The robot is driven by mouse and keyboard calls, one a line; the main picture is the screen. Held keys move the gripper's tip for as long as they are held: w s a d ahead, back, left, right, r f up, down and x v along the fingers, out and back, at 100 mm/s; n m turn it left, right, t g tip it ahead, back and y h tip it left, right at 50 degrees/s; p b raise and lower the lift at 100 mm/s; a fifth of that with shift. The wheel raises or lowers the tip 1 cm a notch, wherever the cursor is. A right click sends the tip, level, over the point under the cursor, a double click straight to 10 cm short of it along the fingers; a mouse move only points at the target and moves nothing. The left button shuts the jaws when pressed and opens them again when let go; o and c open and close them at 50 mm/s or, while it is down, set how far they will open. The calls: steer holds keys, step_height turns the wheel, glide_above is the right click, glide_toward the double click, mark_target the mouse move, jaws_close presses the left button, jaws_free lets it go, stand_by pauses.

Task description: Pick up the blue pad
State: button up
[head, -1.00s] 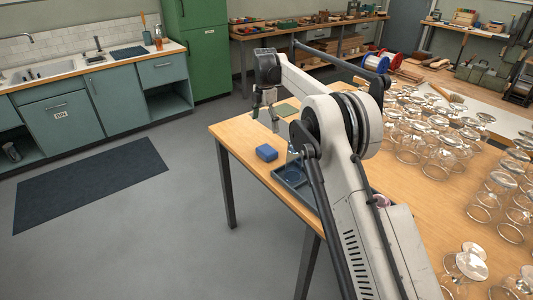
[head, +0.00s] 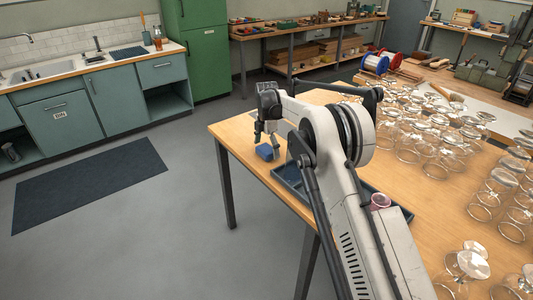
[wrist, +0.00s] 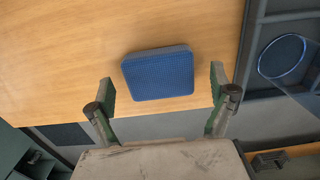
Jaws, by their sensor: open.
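The blue pad (head: 266,152) is a small block with rounded corners. It lies flat on the wooden table near its left edge in the head view. In the wrist view the pad (wrist: 158,73) lies just beyond the fingertips, roughly centred between them. My gripper (head: 266,139) is above and close to the pad in the head view. In the wrist view its two fingers (wrist: 162,84) are spread wide apart with nothing between them. The gap between fingers and pad cannot be judged exactly.
A dark grey tray (head: 289,183) sits right of the pad; the wrist view shows the tray (wrist: 247,62) with a round clear rim inside. Many upturned glasses (head: 437,150) fill the table's right side. The table edge is close to the pad.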

mark_target(266, 149)
steer(key=shift+f, duration=0.6)
steer(key=shift+c, duration=0.3)
steer(key=c, duration=1)
steer(key=shift+r, duration=0.1)
steer(key=shift+r, duration=0.4)
step_height(266, 149, up, 4)
steer(key=shift+s+a+f, duration=0.1)
steer(key=shift+f, duration=0.1)
steer(key=s+a+r, duration=0.6)
steer(key=s+a, duration=0.1)
steer(key=s, duration=0.2)
steer(key=shift+r+p, duration=0.25)
steer(key=shift+p, duration=0.05)
steer(key=shift+a, duration=0.1)
